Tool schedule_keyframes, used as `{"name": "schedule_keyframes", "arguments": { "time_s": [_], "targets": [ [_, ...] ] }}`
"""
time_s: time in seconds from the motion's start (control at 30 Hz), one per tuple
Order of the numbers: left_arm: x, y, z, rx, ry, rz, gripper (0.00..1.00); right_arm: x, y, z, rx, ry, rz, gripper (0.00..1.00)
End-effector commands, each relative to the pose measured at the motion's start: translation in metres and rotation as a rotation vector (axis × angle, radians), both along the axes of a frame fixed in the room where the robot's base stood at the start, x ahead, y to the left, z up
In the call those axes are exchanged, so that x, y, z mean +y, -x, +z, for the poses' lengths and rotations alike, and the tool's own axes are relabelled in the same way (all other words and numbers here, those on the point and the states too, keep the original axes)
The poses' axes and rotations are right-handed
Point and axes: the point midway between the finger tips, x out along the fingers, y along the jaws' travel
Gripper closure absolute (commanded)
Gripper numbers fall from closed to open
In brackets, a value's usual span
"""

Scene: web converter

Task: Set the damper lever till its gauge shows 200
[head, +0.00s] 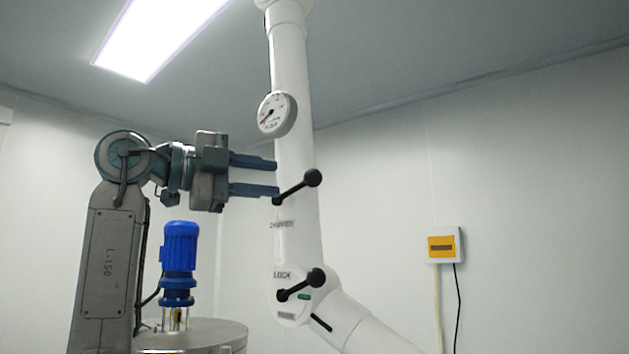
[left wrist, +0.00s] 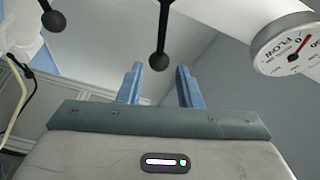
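The damper lever (head: 297,188) is a black bar with a ball knob on the white pipe, its knob up and to the right of its pivot. In the left wrist view the lever (left wrist: 163,25) hangs down, its knob appearing between the fingertips. The round white gauge (head: 277,114) sits above it on the pipe; in the left wrist view the gauge (left wrist: 292,45) reads "FLOW", its red needle near the 0. My left gripper (head: 277,177) is open and empty, its fingertips beside the pipe by the lever. Contact with the lever cannot be told. My right gripper is out of view.
A second black lever (head: 301,285), marked LOCK, is lower on the pipe; its knob (left wrist: 54,21) shows in the left wrist view. A blue motor (head: 179,262) stands on a grey vessel below my left arm. A yellow-and-white box (head: 444,245) is on the right wall.

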Motion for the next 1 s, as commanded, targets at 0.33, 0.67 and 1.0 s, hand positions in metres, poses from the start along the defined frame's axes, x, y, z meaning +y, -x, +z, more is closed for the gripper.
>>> {"name": "schedule_keyframes", "arguments": {
  "time_s": [0.33,0.67,1.0],
  "targets": [
    [-0.058,-0.031,0.006,0.001,0.001,-0.006,0.68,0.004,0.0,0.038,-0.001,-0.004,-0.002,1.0],
    [-0.083,-0.046,0.002,-0.002,0.002,-0.002,0.68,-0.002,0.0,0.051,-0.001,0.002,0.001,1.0],
    [-0.084,-0.047,0.001,-0.003,0.001,-0.002,0.84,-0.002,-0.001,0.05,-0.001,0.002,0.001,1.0]
  ]
}}
